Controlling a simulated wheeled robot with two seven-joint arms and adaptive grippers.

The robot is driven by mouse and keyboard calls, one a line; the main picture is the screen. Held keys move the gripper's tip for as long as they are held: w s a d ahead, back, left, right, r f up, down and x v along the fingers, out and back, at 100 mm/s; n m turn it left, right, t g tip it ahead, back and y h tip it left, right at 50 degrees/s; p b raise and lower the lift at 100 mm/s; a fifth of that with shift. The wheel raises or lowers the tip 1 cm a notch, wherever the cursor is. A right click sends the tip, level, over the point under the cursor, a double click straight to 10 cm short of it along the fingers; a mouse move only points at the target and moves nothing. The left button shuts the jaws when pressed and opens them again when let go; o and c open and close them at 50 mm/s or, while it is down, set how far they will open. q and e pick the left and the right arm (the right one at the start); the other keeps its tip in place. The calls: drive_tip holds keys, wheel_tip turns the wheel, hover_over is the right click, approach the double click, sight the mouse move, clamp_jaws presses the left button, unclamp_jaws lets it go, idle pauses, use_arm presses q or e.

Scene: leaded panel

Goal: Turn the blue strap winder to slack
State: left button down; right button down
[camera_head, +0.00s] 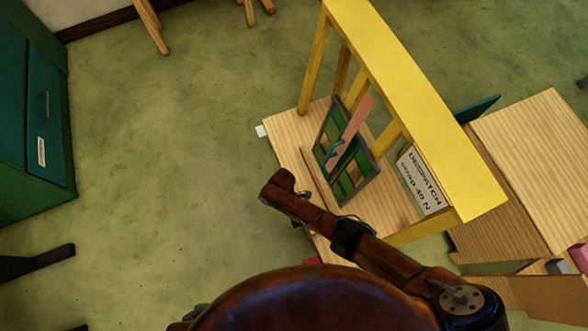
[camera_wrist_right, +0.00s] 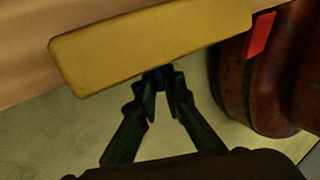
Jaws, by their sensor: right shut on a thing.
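The blue strap winder (camera_wrist_right: 158,74) shows only as a small dark blue piece in the right wrist view, below the edge of a yellow bar (camera_wrist_right: 150,45). My right gripper (camera_wrist_right: 160,86) has its fingertips closed on it, and they hide most of it. The winder's turn angle cannot be told. In the head view my right arm crosses the lower middle, and its fingers are not clearly visible. The leaded panel (camera_head: 366,186) stands tilted in the yellow frame (camera_head: 400,72), with a pink strap (camera_head: 355,119) across it. My left gripper is not in view.
The frame stands on a wooden bench top (camera_head: 285,128) with a despatch sign (camera_head: 418,181) on its right. A wooden box or cabinet (camera_head: 535,125) stands close on the right. A green cabinet (camera_head: 28,110) is at the left. The floor between is clear.

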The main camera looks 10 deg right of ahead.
idle(0.3)
drive_tip(key=c, duration=2)
unclamp_jaws()
drive_tip(key=shift+c, duration=0.2)
drive_tip(key=v, duration=1.2)
